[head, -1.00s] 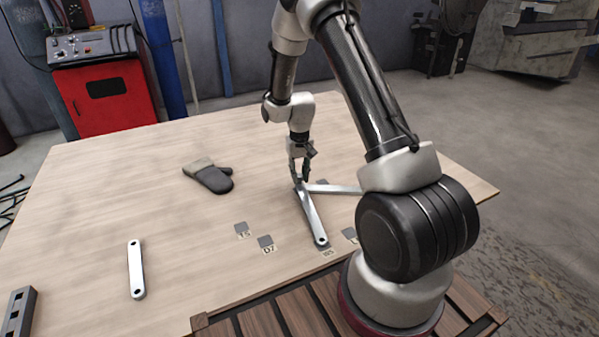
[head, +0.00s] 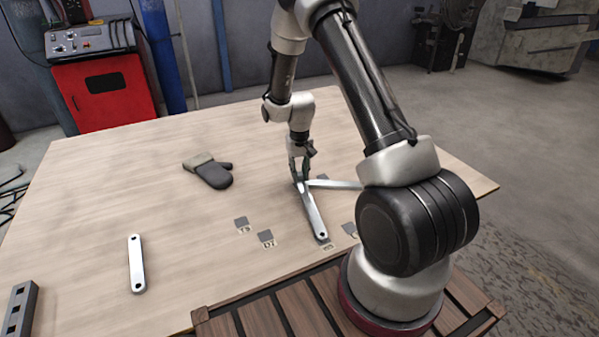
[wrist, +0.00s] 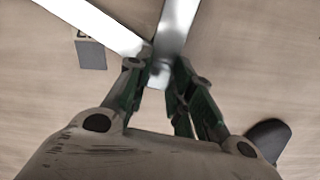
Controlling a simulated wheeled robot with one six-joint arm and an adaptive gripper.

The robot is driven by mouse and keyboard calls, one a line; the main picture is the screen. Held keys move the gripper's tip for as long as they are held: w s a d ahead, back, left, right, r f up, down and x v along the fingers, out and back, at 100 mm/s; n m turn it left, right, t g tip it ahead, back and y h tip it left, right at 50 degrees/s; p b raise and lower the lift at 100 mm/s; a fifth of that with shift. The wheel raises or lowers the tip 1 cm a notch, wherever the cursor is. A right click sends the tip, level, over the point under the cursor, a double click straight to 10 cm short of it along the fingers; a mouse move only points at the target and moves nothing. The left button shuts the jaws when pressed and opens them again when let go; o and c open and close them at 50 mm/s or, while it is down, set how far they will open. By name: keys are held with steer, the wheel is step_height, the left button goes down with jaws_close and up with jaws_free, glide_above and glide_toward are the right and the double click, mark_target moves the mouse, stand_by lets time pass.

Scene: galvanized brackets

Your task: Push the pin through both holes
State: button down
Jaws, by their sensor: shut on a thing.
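Two galvanized flat bars meet at their far ends on the table. One bar (head: 312,213) runs toward the front and has a hole at its near end. The other bar (head: 335,184) runs right, its far part hidden behind my arm. In the wrist view the bars spread upward from the fingertips, one to the upper left (wrist: 95,22) and one straight up (wrist: 178,28). My gripper (head: 299,178) points down at the overlapping ends, also seen in the wrist view (wrist: 160,72).
A loose bar (head: 136,264) with end holes lies at left, near a dark perforated channel (head: 20,309). A grey mitt (head: 208,172) lies left of my gripper. Small grey squares (head: 240,223) with labels lie toward the front. The table's middle left is clear.

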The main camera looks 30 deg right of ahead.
steer(key=c, duration=1.2)
jaws_free()
steer(key=shift+o, duration=0.2)
steer(key=shift+r, duration=0.15)
step_height(320, 180, up, 12)
